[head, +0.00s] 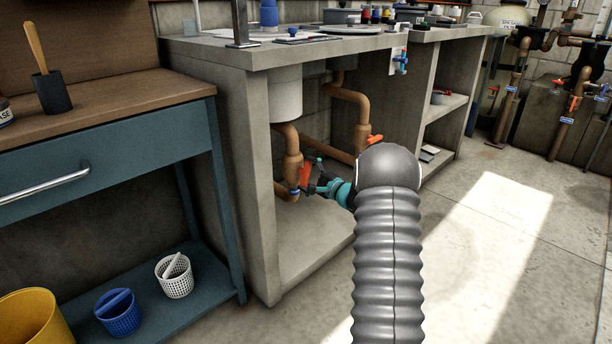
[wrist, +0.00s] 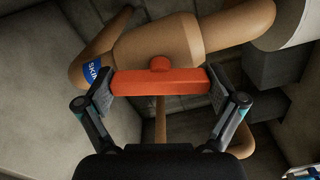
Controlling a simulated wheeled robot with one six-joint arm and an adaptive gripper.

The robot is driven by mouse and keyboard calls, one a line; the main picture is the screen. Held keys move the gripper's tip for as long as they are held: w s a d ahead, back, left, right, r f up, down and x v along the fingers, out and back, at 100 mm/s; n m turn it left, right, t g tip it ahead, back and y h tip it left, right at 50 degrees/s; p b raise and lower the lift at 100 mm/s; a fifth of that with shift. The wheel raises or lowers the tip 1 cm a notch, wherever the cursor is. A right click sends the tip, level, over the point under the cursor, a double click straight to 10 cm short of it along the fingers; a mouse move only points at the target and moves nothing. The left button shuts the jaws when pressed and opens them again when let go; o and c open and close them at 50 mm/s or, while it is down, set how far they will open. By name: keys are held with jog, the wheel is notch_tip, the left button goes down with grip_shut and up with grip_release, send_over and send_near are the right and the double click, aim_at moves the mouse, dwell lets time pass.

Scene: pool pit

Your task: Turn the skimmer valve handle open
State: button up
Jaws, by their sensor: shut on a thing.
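The skimmer valve handle (wrist: 158,82) is an orange bar on a tan valve body (wrist: 155,42), with a round orange hub at its middle. In the wrist view it lies level across the picture, at a slight angle to the pipe. A blue label (wrist: 92,72) with the letters "SKI" showing is on the pipe at left. My gripper (wrist: 160,92) is shut on the handle, one finger pad at each end. In the head view the handle (head: 305,174) is under the counter, with my gripper (head: 312,184) at it; my arm partly hides the area.
A concrete counter (head: 255,200) with side walls encloses the pipes. A second orange handle (head: 375,140) shows behind my arm. A blue workbench (head: 100,140) with baskets below stands at left. The floor at right (head: 500,260) is clear.

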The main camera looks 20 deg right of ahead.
jog(key=shift+n, duration=1.7)
jog(key=shift+f, duration=0.1)
jog(key=o, duration=0.8)
jog(key=shift+s, duration=0.1)
jog(key=shift+s+d, duration=0.15)
jog(key=shift+s, duration=0.05)
jog(key=v, duration=1.1)
jog(key=shift+s, duration=0.25)
